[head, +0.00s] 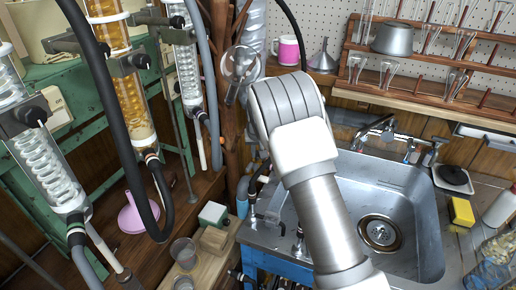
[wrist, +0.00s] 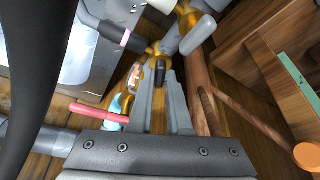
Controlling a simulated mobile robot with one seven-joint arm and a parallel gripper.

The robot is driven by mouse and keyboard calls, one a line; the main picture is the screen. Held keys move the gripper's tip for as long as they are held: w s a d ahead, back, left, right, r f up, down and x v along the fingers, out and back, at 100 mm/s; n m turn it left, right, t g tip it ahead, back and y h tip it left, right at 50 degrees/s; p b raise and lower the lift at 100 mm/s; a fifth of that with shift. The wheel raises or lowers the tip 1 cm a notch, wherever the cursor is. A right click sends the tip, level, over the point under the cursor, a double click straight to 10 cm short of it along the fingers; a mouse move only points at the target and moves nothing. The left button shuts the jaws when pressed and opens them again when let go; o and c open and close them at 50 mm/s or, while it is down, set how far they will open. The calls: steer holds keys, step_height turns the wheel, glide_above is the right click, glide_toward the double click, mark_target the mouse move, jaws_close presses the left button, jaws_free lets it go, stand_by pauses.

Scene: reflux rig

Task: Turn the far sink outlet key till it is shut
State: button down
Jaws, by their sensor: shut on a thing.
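In the wrist view my gripper (wrist: 163,78) has its two grey fingers close together, with a small black key (wrist: 160,71) between their tips. The key sits at a brass outlet fitting (wrist: 185,18). I take it for the far sink outlet key; the angle at which it stands is hard to read. A grey lever-like piece (wrist: 198,35) is beside it. In the head view my arm covers the gripper and the key. The sink (head: 405,205) is to the right of my arm, with small fittings on its left edge.
A red-handled piece (wrist: 98,112) is left of the fingers, and a wooden post (wrist: 198,85) is close on their right. A dark hose (wrist: 45,75) crosses the wrist view's left side. Glass condensers (head: 45,155) and hoses crowd the head view's left.

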steer(key=m, duration=0.2)
steer(key=m+h+p, duration=0.2)
steer(key=m, duration=0.1)
steer(key=shift+a+m, duration=0.3)
steer(key=shift+g, duration=0.3)
steer(key=c, duration=0.9)
jaws_free()
steer(key=shift+o, duration=0.2)
